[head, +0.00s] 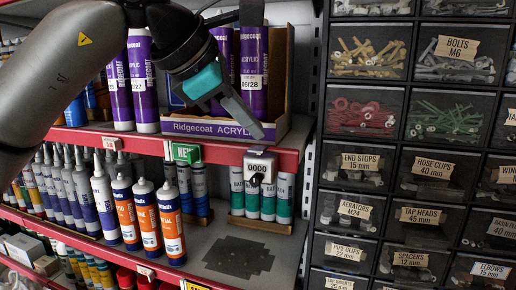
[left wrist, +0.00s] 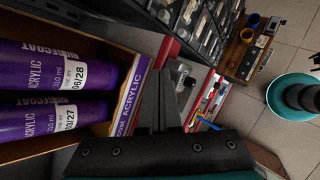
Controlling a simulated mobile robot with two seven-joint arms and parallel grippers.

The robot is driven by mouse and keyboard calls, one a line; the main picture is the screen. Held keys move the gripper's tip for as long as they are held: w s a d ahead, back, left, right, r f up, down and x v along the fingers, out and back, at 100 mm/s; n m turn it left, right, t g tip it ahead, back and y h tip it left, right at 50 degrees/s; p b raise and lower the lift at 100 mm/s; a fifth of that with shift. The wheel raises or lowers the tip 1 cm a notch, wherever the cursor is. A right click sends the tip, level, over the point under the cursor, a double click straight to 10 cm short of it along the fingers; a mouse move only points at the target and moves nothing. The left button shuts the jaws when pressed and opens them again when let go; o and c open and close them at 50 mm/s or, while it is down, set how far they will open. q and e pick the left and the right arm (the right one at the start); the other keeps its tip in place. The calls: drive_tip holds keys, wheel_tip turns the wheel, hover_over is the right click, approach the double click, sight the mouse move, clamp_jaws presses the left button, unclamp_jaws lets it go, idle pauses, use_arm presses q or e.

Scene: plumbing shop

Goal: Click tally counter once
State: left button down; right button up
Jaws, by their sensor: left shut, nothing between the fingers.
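The tally counter (head: 260,167) is a small pale box with a 0000 display and a dark round part below it. It is fixed at the red front edge of the shelf in the head view. My left gripper (head: 258,130) comes in from the upper left, shut and empty. Its fingertips are above the counter in the picture and look apart from it. In the left wrist view the shut fingers (left wrist: 161,98) point up the picture, beside a small grey box that may be the counter, partly hidden. My right gripper is not in view.
Purple cartridges (head: 254,75) stand in an open Ridgecoat box (head: 212,129) behind my left gripper. Orange and white cartridges (head: 171,222) stand on the lower shelf. A rack of labelled drawers (head: 364,163) rises to the right. A green tag (head: 187,152) hangs on the shelf edge.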

sight(251, 149)
use_arm(q)
drive_tip(key=shift+f+b, duration=0.6)
drive_tip(key=shift+f, duration=0.15)
idle(0.6)
drive_tip(key=shift+r, duration=0.1)
drive_tip(key=shift+r+p, duration=0.8)
drive_tip(key=shift+r, duration=0.1)
wheel_tip(251, 149, up, 6)
drive_tip(key=p, duration=0.4)
drive_tip(key=shift+p, duration=0.35)
